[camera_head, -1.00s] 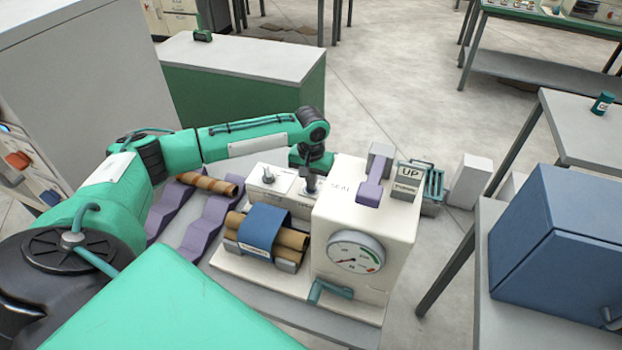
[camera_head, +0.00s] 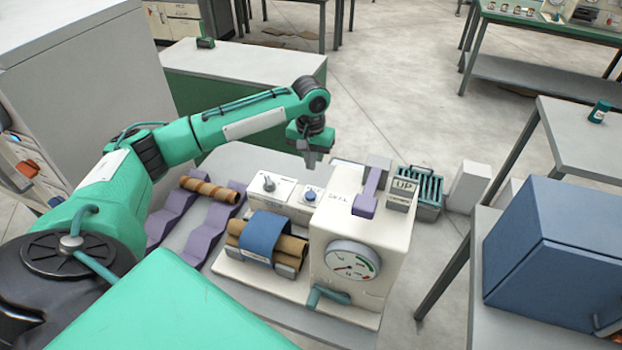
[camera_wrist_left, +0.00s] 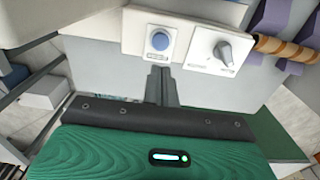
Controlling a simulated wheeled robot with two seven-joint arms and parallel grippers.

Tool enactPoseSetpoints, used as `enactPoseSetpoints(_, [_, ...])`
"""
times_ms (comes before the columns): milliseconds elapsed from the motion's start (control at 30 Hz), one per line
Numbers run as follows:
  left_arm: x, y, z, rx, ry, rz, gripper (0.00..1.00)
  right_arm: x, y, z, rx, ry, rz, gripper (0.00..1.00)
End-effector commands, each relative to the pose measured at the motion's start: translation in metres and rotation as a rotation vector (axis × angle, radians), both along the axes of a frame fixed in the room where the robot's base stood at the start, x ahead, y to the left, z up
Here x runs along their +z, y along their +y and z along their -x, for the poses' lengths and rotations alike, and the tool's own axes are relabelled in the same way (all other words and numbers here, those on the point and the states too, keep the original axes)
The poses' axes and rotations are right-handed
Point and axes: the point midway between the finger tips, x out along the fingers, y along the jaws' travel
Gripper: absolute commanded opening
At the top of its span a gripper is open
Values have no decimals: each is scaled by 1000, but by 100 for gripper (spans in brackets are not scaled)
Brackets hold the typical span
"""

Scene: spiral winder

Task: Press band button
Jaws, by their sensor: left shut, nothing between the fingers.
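A round blue button (camera_head: 309,195) sits on a white plate on the winder machine, next to a grey knob (camera_head: 269,182). The button also shows in the left wrist view (camera_wrist_left: 160,41), just beyond the fingertips, with the knob (camera_wrist_left: 222,50) to its right. A small label under the button is too small to read. My left gripper (camera_head: 311,165) is shut and empty, pointing down above and behind the button, apart from it. Its fingers (camera_wrist_left: 161,85) show closed together in the wrist view. My right gripper is not in view.
The white machine housing (camera_head: 350,290) with a gauge (camera_head: 352,262) and purple lever (camera_head: 370,190) stands right of the button. A brown roll with a blue band (camera_head: 264,232) lies in front. Purple racks (camera_head: 210,228) stand left. A blue box (camera_head: 560,250) is far right.

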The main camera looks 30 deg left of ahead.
Motion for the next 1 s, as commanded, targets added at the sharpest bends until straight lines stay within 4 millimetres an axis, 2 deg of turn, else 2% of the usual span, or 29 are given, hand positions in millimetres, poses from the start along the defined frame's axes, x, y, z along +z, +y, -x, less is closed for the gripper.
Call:
enactPoseSetpoints(100, [16, 0, -1, 1, -3, 0, 0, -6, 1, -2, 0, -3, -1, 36])
enactPoseSetpoints(300, [29, 0, 0, 1, -2, 1, 0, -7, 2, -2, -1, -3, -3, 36])
enactPoseSetpoints(1000, [29, 0, 0, 1, -1, 1, 0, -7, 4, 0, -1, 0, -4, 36])
